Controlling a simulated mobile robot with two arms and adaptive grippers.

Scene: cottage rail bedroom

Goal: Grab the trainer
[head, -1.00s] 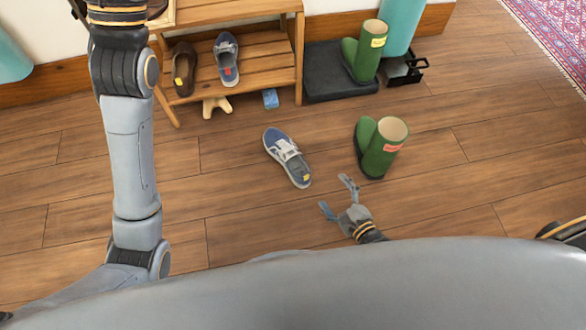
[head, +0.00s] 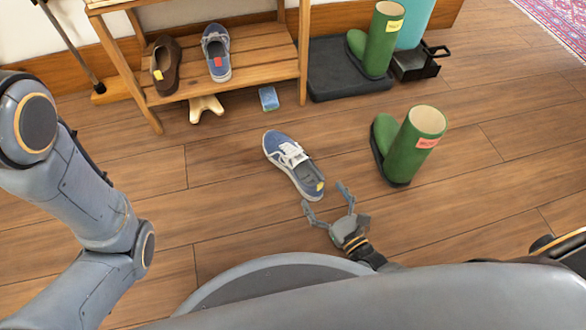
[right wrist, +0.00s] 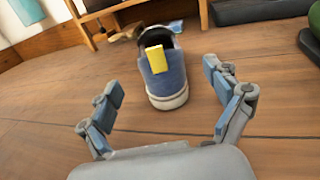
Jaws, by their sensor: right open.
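A blue trainer (head: 293,163) with white laces and a yellow heel tab lies on the wooden floor, its heel toward me. In the right wrist view the trainer (right wrist: 166,80) is straight ahead, heel first, beyond the fingertips. My right gripper (head: 323,201) is open and empty, just short of the heel, and its two fingers (right wrist: 165,95) are spread either side of the trainer's line. A second blue trainer (head: 216,55) with a red label stands on the wooden rack. My left arm comes in at the left, but its gripper is out of view.
The wooden rack (head: 268,50) also holds a brown shoe (head: 165,67). A green boot (head: 413,145) stands on the floor right of the trainer. Another boot (head: 380,42) stands on a dark tray (head: 343,84). A blue block (head: 268,98) lies by the rack.

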